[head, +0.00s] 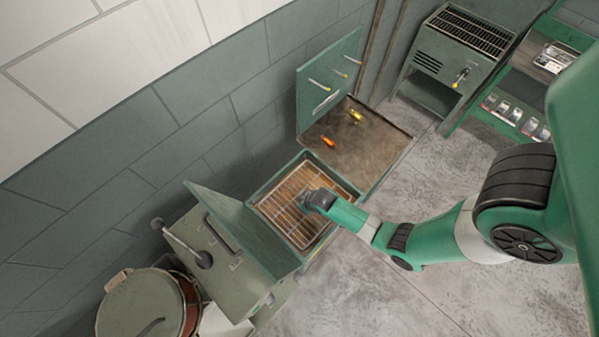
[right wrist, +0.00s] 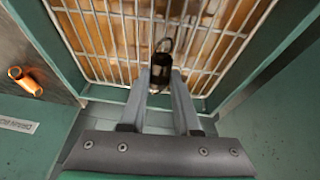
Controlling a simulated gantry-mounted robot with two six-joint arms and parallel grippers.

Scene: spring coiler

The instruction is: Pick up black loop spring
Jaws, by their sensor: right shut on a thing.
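The black loop spring (right wrist: 161,66) shows in the right wrist view as a small dark cylinder with a thin wire loop at its far end. My right gripper (right wrist: 160,84) is shut on its near end, between the two grey fingertips. In the head view my right gripper (head: 306,203) is over the wire rack (head: 283,192) in the green tray. The spring cannot be made out in the head view. From these views I cannot tell whether the spring touches the rack. My left gripper is not in view.
The tray's green rim (head: 262,222) surrounds the rack. An open green lid (head: 243,222) stands left of it. Behind is a brown bench (head: 375,140) with an orange piece (head: 328,141) and a yellow piece (head: 355,115). A pot (head: 140,305) stands at lower left.

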